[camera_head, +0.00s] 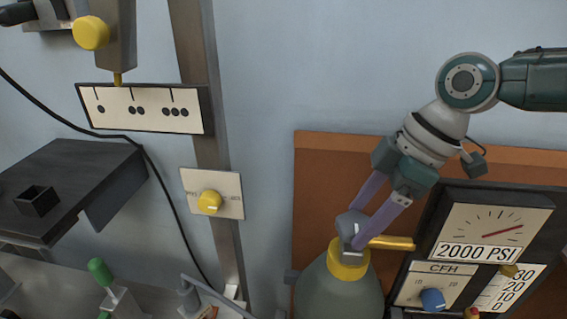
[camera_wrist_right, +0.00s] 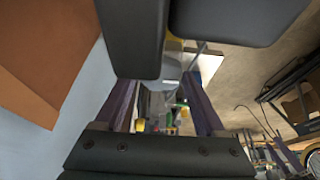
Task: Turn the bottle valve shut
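The gas bottle (camera_head: 338,293) stands at the bottom right of the head view, grey-green with a yellow collar (camera_head: 348,263). Its grey valve knob (camera_head: 351,224) sits on top, and a brass outlet (camera_head: 390,242) points right. My right gripper (camera_head: 356,228) reaches down from the upper right with its purple fingers on either side of the knob. The fingers are apart; I cannot tell whether they touch it. In the right wrist view the spread fingers (camera_wrist_right: 164,85) show a gap with blurred grey shapes beyond. My left gripper is not in view.
Right of the bottle is a dark gauge panel (camera_head: 432,224) reading 2000 PSI, with a blue CFH knob (camera_head: 432,299), on an orange-brown board (camera_head: 318,175). A dial plate with a yellow knob (camera_head: 209,202) and a dark shelf (camera_head: 80,170) are farther left.

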